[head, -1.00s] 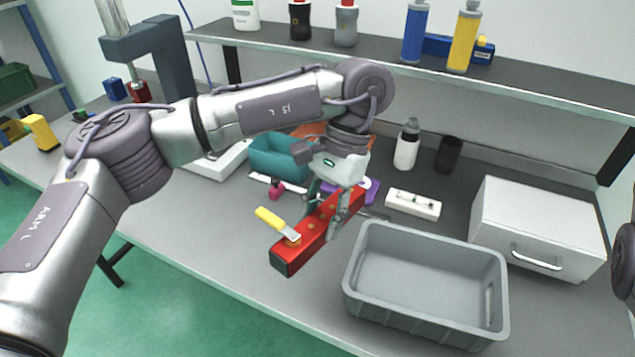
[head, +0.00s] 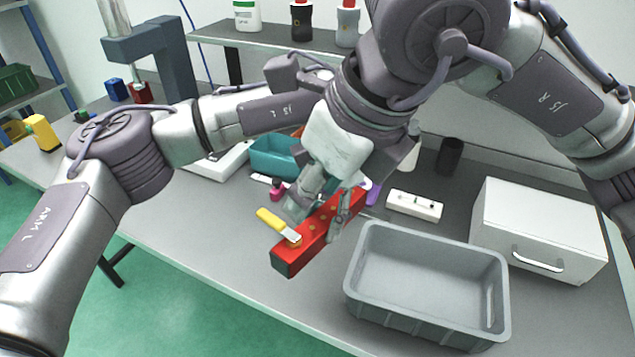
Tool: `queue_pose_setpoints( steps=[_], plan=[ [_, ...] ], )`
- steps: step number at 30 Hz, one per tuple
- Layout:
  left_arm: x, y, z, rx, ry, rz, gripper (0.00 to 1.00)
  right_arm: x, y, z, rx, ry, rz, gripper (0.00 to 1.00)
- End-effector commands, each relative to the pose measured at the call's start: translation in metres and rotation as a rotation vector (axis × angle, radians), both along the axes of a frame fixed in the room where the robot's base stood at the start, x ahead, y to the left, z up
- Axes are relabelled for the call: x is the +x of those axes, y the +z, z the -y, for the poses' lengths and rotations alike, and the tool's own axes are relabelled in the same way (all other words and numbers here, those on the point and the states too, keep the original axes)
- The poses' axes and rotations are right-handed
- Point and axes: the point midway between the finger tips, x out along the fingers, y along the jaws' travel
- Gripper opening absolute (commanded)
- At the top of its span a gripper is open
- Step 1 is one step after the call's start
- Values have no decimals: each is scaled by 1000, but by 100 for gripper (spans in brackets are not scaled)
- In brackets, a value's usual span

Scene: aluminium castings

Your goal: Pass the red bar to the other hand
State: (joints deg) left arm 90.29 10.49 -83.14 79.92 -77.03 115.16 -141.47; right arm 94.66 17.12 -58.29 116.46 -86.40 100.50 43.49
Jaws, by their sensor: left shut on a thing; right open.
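The red bar (head: 316,239) is held tilted in the picture, its near end toward the lower left, left of the grey bin. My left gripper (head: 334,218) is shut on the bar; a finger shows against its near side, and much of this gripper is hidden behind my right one. My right gripper (head: 301,204) is open, over the bar's upper left side, close to my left gripper. I cannot tell whether its fingers touch the bar.
A yellow-handled tool (head: 271,219) overlaps the bar's near end in view. The empty grey bin (head: 428,320) stands to the right. A white drawer box (head: 540,225), a white block (head: 414,204), a teal bin (head: 272,157) and a black cup (head: 449,155) are farther back.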

Motion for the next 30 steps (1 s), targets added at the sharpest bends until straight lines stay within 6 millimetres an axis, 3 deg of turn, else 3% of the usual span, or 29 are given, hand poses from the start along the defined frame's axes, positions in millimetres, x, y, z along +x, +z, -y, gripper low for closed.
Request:
queue_pose_setpoints(
  steps=[5,18,24,30],
  plan=[
    [0,0,0,0,0,0,0,4,-18,-4,-17,-3,6,48],
    [0,0,0,0,0,0,0,20,-92,-30,-13,-2,2,48],
    [0,0,0,0,0,0,0,24,-108,-36,-12,-1,5,48],
    [0,0,0,0,0,0,0,25,-111,-37,-11,-1,5,48]
  ],
)
